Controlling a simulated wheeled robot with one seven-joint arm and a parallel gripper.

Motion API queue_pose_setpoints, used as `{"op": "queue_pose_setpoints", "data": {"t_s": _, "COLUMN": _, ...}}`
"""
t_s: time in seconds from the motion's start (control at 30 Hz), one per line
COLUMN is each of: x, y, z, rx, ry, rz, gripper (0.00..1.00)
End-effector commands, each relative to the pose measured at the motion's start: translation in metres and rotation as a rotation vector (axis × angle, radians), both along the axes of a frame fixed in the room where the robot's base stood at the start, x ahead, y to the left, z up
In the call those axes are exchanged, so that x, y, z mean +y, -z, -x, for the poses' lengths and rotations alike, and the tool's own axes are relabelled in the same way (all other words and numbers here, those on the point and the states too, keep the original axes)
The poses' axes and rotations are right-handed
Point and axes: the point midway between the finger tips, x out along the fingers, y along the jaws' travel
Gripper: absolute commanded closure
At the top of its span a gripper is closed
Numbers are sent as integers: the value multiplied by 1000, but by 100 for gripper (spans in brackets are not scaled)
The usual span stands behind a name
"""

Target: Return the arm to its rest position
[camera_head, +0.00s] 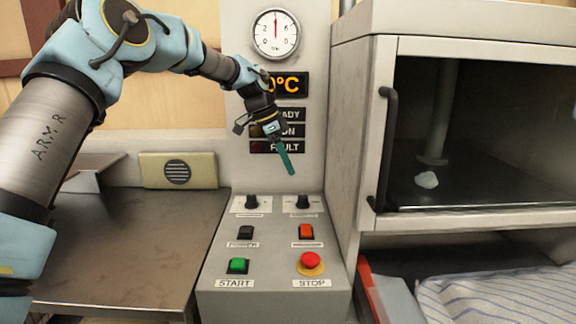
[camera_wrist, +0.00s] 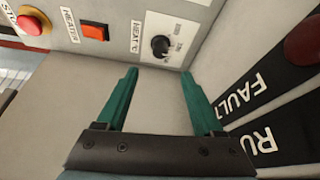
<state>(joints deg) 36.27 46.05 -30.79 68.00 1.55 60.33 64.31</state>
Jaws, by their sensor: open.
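My arm (camera_head: 60,130) reaches in from the left in the head view. My gripper (camera_head: 288,168) hangs in front of the status lamp panel and above the two black knobs, pointing down. In the wrist view its two green fingers (camera_wrist: 158,95) are spread apart with nothing between them. The heater knob (camera_wrist: 161,44) on the panel lies beyond the fingertips and looks apart from them.
The control box has a green start button (camera_head: 238,265), a red stop button (camera_head: 311,262) and an orange switch (camera_head: 306,232). A glass-fronted cabinet (camera_head: 350,140) stands close on the right. A bare metal table (camera_head: 130,235) lies on the left.

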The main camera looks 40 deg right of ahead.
Motion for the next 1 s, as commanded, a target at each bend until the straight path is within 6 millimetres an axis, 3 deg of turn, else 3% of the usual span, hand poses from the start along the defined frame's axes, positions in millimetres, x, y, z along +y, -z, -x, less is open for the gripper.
{"op": "queue_pose_setpoints", "data": {"t_s": 0.33, "x": 1, "y": 0, "z": -1, "rx": 0, "ry": -5, "rz": -2, "gripper": 31}}
{"op": "queue_pose_setpoints", "data": {"t_s": 0.47, "x": 26, "y": 3, "z": -14, "rx": -8, "ry": -89, "rz": -34, "gripper": 31}}
{"op": "queue_pose_setpoints", "data": {"t_s": 0.57, "x": 75, "y": 9, "z": -35, "rx": -17, "ry": -252, "rz": -89, "gripper": 31}}
{"op": "queue_pose_setpoints", "data": {"t_s": 0.73, "x": 194, "y": 23, "z": -66, "rx": -20, "ry": -639, "rz": -185, "gripper": 31}}
{"op": "queue_pose_setpoints", "data": {"t_s": 0.87, "x": 289, "y": 33, "z": -71, "rx": -9, "ry": -945, "rz": -237, "gripper": 31}}
{"op": "queue_pose_setpoints", "data": {"t_s": 1.0, "x": 389, "y": 42, "z": -54, "rx": 17, "ry": -1284, "rz": -271, "gripper": 31}}
